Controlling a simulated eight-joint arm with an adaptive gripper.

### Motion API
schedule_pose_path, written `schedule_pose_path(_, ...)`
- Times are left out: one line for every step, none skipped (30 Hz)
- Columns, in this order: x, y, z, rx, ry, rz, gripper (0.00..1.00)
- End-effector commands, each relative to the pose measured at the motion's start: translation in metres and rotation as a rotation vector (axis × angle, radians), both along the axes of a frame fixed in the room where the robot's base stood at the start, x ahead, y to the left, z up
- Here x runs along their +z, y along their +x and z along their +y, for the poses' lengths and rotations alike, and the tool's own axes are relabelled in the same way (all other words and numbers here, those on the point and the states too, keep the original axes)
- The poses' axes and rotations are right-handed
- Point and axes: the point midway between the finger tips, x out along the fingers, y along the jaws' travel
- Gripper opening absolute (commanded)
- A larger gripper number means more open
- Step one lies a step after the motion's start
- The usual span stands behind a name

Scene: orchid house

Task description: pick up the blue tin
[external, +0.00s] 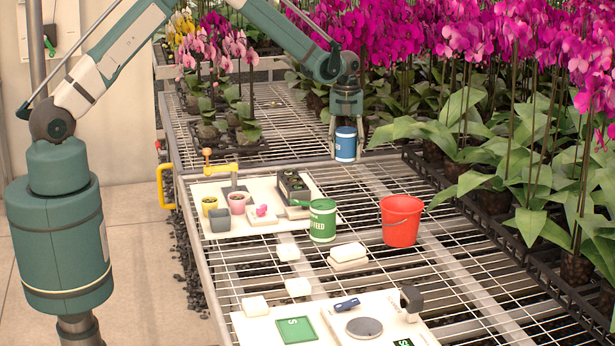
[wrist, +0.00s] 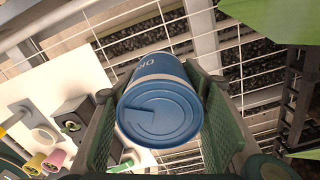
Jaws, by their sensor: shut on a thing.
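The blue tin (external: 345,145) has a white band and hangs upright between the fingers of my gripper (external: 346,125), above the wire bench. In the wrist view the blue tin (wrist: 160,103) shows its round lid toward the camera, with part of some lettering on its side. My gripper (wrist: 160,125) is shut on it, with a green pad on each side. The tin appears clear of the bench mesh beneath it.
A red bucket (external: 401,221) stands to the right. Orchids (external: 470,120) crowd the right side. A second white board (external: 270,329) with tools lies in front.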

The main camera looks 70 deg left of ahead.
Motion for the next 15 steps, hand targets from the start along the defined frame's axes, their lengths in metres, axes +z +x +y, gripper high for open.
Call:
schedule_pose_path(0.008,0.0,0.0,0.0,0.0,0.0,0.26)
schedule_pose_path(0.012,0.0,0.0,0.0,0.0,0.0,0.26)
schedule_pose_path(0.017,0.0,0.0,0.0,0.0,0.0,0.26)
schedule_pose_path(0.02,0.0,0.0,0.0,0.0,0.0,0.26)
schedule_pose_path(0.022,0.0,0.0,0.0,0.0,0.0,0.26)
schedule_pose_path(0.025,0.0,0.0,0.0,0.0,0.0,0.26)
schedule_pose_path(0.027,0.0,0.0,0.0,0.0,0.0,0.26)
schedule_pose_path(0.029,0.0,0.0,0.0,0.0,0.0,0.26)
schedule_pose_path(0.03,0.0,0.0,0.0,0.0,0.0,0.26)
schedule_pose_path(0.031,0.0,0.0,0.0,0.0,0.0,0.26)
schedule_pose_path(0.032,0.0,0.0,0.0,0.0,0.0,0.26)
schedule_pose_path(0.033,0.0,0.0,0.0,0.0,0.0,0.26)
schedule_pose_path(0.033,0.0,0.0,0.0,0.0,0.0,0.26)
schedule_pose_path(0.033,0.0,0.0,0.0,0.0,0.0,0.26)
schedule_pose_path(0.033,0.0,0.0,0.0,0.0,0.0,0.26)
